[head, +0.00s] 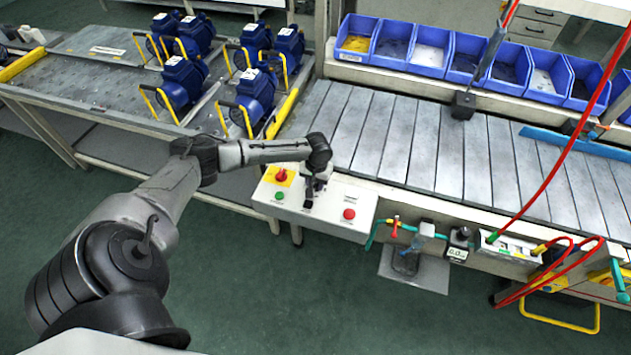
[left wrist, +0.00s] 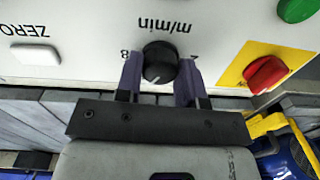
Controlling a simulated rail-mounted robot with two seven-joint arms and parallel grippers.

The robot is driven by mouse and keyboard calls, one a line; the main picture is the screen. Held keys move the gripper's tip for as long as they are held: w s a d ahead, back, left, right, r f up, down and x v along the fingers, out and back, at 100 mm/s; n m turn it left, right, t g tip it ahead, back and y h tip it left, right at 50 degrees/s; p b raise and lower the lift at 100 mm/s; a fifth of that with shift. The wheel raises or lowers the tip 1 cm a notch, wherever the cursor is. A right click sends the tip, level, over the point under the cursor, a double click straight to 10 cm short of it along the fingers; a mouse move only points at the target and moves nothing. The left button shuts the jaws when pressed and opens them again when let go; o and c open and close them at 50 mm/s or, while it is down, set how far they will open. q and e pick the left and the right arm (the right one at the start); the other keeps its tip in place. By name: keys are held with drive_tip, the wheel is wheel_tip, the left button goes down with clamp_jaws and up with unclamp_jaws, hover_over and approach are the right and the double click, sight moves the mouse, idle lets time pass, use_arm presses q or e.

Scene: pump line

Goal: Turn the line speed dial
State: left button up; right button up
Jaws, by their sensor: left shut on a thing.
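The line speed dial (left wrist: 160,62) is a round black knob with a white pointer mark, on a white control panel (left wrist: 90,25) lettered "m/min". My left gripper (left wrist: 160,75) has its two purple-grey fingers on either side of the dial and is shut on it. In the head view my left gripper (head: 317,183) is over the middle of the panel (head: 335,212), and the dial is hidden under it. My right gripper is in neither view.
On the panel are a red switch on a yellow plate (head: 282,176), a green button (head: 279,196) and a red button (head: 349,214). The slatted conveyor (head: 400,140) runs behind. Blue pumps (head: 185,82) stand on the left table. Red hoses (head: 560,165) hang at right.

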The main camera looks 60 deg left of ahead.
use_arm(q)
drive_tip(key=shift+c, duration=1)
drive_tip(key=shift+r+m+p, duration=0.15)
drive_tip(key=shift+m+p, duration=0.15)
drive_tip(key=shift+p, duration=0.15)
drive_tip(key=shift+r+m+p, duration=0.1)
drive_tip(key=shift+m+p, duration=0.9)
drive_tip(key=shift+p, duration=0.1)
drive_tip(key=shift+m+p, duration=0.7)
drive_tip(key=shift+m, duration=0.2)
drive_tip(key=m+p, duration=0.1)
drive_tip(key=m, duration=0.2)
drive_tip(key=shift+m, duration=0.3)
drive_tip(key=m, duration=0.1)
drive_tip(key=m+p, duration=0.1)
drive_tip(key=shift+f+m, duration=0.2)
drive_tip(key=shift+m, duration=0.7)
